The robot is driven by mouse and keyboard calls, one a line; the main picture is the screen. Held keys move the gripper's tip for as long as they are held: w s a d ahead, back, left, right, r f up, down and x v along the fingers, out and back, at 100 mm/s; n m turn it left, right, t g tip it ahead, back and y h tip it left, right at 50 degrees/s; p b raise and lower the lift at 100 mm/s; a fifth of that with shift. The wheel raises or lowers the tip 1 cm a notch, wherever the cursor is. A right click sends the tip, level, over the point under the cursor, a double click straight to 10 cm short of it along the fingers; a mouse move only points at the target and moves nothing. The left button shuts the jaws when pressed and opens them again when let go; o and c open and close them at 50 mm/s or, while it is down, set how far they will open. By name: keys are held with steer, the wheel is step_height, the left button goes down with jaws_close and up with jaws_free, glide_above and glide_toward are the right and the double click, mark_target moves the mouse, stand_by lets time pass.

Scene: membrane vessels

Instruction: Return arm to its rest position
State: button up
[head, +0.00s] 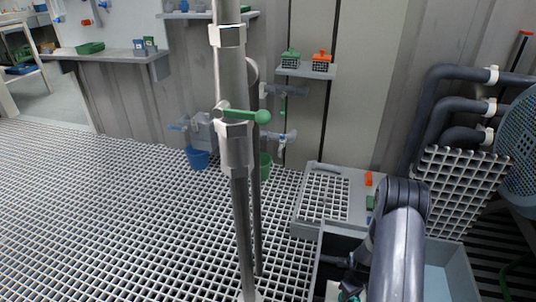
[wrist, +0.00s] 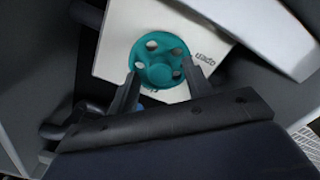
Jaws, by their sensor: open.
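My gripper (wrist: 162,82) is open in the wrist view, one finger at each side of a round teal handwheel (wrist: 158,50) with several holes. I cannot tell whether the fingers touch it. The wheel sits in front of a white plate (wrist: 115,32) with dark lettering that appears upside down. In the head view my arm (head: 400,235) bends down at the lower right, over a grey bin. A bit of teal (head: 349,293) shows low beside the arm, and the fingers there are too small and dark to make out.
The grey bin (head: 455,270) has raised walls around my arm. A grey bench (head: 312,228) with a white grid lies just left of it. A tall pipe (head: 243,215) with a green-handled valve (head: 262,116) stands in the middle. Dark bent pipes (head: 440,105) are at the right. The grated floor at left is clear.

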steer(key=m, duration=0.4)
steer(key=shift+p, duration=0.4)
steer(key=m+p, duration=0.1)
steer(key=m, duration=0.3)
steer(key=shift+m, duration=0.3)
steer(key=m+p, duration=0.2)
steer(key=m, duration=0.2)
steer(key=shift+r+m, duration=0.1)
steer(key=shift+m, duration=0.3)
steer(key=shift+m+p, duration=1.05)
steer(key=shift+m, duration=1.25)
